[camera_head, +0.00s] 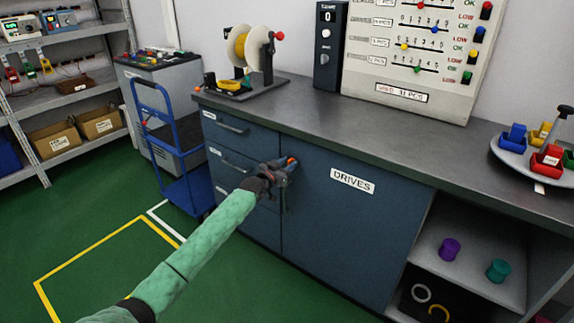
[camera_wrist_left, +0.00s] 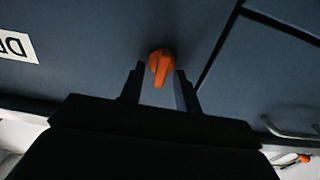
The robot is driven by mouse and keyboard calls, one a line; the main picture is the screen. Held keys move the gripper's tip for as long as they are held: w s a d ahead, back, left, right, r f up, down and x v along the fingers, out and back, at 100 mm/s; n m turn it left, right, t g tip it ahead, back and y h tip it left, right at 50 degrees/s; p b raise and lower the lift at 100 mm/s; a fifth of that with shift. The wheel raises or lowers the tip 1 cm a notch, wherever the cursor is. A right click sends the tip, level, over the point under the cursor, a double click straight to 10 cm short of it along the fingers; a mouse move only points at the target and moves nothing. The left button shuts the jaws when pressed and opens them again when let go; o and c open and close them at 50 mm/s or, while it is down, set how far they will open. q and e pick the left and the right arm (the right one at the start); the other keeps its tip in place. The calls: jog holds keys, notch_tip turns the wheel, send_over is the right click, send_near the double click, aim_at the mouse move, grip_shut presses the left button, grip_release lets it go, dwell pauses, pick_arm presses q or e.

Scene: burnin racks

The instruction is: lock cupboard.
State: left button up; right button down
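The cupboard door (camera_head: 352,230) is dark blue, closed, and carries a white label reading DRIVES (camera_head: 352,180). Near its upper left edge is a small orange knob (camera_head: 291,160), which also shows in the left wrist view (camera_wrist_left: 161,65). My left gripper (camera_head: 287,170) is at the knob; in the wrist view its two fingers (camera_wrist_left: 160,90) stand apart on either side of the knob's lower part, with gaps visible. The knob's pointed end faces down in that view. My right gripper is not in view.
Drawers with bar handles (camera_head: 232,127) are left of the door. Open shelves (camera_head: 470,255) with purple and teal spools are at its right. The grey worktop (camera_head: 330,110) bears a spool stand (camera_head: 250,60) and a round tray (camera_head: 515,160). A blue trolley (camera_head: 185,190) stands at left.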

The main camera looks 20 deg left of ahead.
pick_arm(q)
grip_shut()
jog(key=shift+n, duration=0.3)
jog(key=n, duration=0.9)
jog(key=a+n+p, duration=0.1)
jog(key=n, duration=0.3)
jog(key=shift+w+f, duration=0.15)
jog(key=shift+f, duration=0.05)
jog(key=n+p, duration=0.1)
jog(key=n, duration=0.2)
jog(key=shift+f+n, duration=0.1)
jog(key=shift+n, duration=0.7)
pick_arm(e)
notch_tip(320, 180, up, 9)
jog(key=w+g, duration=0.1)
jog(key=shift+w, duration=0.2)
